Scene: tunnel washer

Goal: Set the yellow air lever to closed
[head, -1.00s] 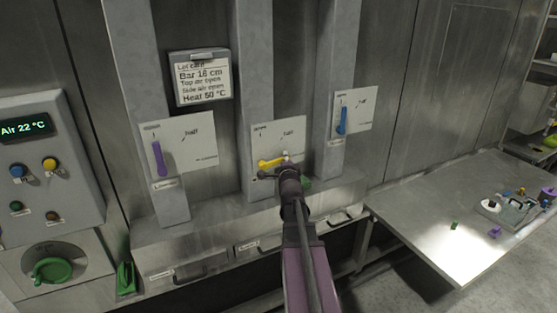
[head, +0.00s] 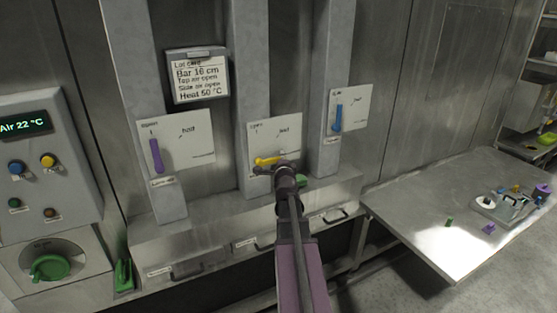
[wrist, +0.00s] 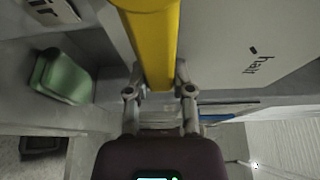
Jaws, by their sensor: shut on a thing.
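The yellow air lever (head: 268,160) is on the middle white plate (head: 289,134) and lies close to level, its left end a little lower. My gripper (head: 272,170) is at this lever, in front of the plate's lower part. In the wrist view the yellow lever (wrist: 152,40) runs down between the two fingers of my gripper (wrist: 160,88), which are shut on it. My gripper hides part of the lever and the plate's lower edge in the head view.
A purple lever (head: 156,156) is on the left plate and a blue lever (head: 338,118) on the right plate. A settings card (head: 199,79) hangs between the posts. A control panel (head: 45,160) stands at far left. A steel table (head: 400,205) with small items is at right.

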